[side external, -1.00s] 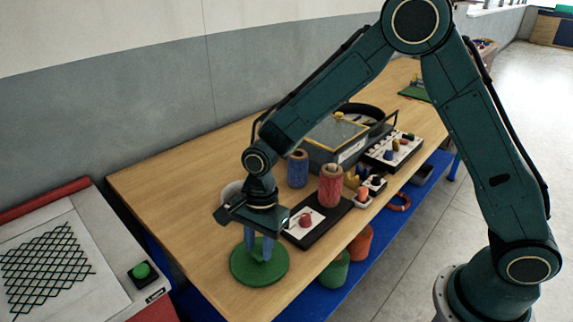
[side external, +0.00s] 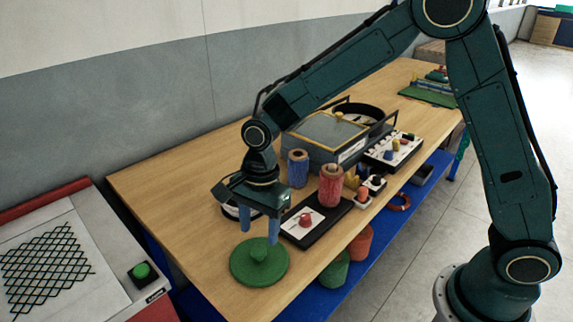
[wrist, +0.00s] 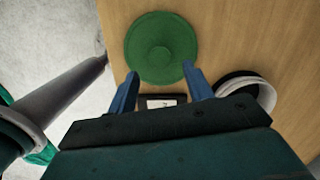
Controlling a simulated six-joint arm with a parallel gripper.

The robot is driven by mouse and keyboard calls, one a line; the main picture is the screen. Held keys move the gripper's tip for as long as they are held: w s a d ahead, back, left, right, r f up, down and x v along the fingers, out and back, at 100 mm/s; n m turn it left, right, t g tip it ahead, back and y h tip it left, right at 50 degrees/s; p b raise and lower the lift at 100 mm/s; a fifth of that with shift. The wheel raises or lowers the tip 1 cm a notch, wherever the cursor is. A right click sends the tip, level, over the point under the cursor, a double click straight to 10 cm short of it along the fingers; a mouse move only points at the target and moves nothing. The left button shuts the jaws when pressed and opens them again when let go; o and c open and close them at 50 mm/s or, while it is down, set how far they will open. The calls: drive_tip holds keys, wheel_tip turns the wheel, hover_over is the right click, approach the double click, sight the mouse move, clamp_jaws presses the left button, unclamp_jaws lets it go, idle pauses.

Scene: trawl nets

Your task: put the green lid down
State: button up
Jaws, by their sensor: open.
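The green lid (side external: 245,272) is a round disc with a knob on top, lying flat on the wooden table near its front left end. In the wrist view the lid (wrist: 145,62) lies beyond my fingertips, with nothing on it. My gripper (side external: 259,228) is open and empty, with its two blue fingers apart, above and a little behind the lid. The fingers (wrist: 158,82) do not touch the knob in the wrist view.
A white round container with a dark interior (wrist: 246,90) stands near the lid, partly hidden by my gripper. A black tray with a red piece (side external: 322,229) and red (side external: 331,187) and blue (side external: 298,172) spools stand to the right. Bare table (side external: 185,210) lies left.

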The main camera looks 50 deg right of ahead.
sight(263, 247)
wheel_tip(263, 247, up, 7)
drive_tip(key=d, duration=0.1)
drive_tip(key=shift+r, duration=0.2)
idle(0.6)
drive_tip(key=s+d+r+n+t, duration=0.3)
drive_tip(key=s+d+r+n, duration=0.5)
drive_tip(key=s+d+r, duration=0.15)
drive_tip(key=s+d+n+t, duration=0.1)
drive_tip(key=s+d+n, duration=0.2)
drive_tip(key=s, duration=0.3)
drive_tip(key=s+d+r+n+t+h, duration=0.1)
drive_tip(key=s+d+n, duration=0.2)
drive_tip(key=s, duration=0.4)
drive_tip(key=shift+d+n+t, duration=0.15)
drive_tip(key=shift+n+t, duration=0.25)
drive_tip(key=shift+n, duration=0.5)
